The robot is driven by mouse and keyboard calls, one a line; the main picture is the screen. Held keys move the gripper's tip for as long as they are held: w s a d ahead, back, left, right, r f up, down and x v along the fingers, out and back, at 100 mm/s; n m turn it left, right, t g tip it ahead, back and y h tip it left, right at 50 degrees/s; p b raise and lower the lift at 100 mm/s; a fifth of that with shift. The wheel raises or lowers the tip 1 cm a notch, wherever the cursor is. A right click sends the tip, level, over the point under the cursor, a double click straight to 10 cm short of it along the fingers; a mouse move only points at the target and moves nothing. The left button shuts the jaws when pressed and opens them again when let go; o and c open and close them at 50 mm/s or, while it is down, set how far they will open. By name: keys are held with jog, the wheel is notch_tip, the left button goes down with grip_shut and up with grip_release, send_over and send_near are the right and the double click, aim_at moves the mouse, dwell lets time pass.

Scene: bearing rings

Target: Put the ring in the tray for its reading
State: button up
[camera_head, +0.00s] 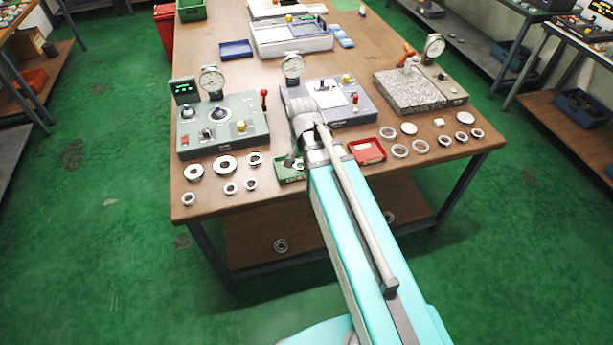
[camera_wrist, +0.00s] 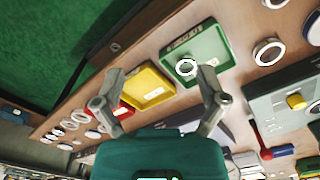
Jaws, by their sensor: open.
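A small metal ring (camera_wrist: 187,68) lies inside the green tray (camera_wrist: 212,58) in the wrist view. In the head view the green tray (camera_head: 283,179) is at the table's front edge, partly covered by my arm. A yellow tray (camera_wrist: 138,80) sits beside it in the wrist view and is hidden behind my arm in the head view. The red tray (camera_head: 368,151) is to the right of my arm. My gripper (camera_wrist: 161,73) is open above the trays, with nothing seen between its fingers. The left gauge station (camera_head: 222,128) has a green display, too small to read.
Several rings (camera_head: 225,165) lie left of the trays, and more rings (camera_head: 401,151) lie to the right. A middle gauge station (camera_head: 345,112) and a granite block (camera_head: 408,92) with a dial stand behind. The wooden table (camera_head: 220,205) ends just in front of the trays.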

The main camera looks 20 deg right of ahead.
jog(key=shift+s+a+n, duration=0.2)
jog(key=shift+s+n, duration=1.2)
jog(key=shift+n, duration=0.4)
jog(key=shift+s+a+n, duration=0.15)
jog(key=shift+s+n, duration=1.25)
jog(key=shift+n, duration=0.4)
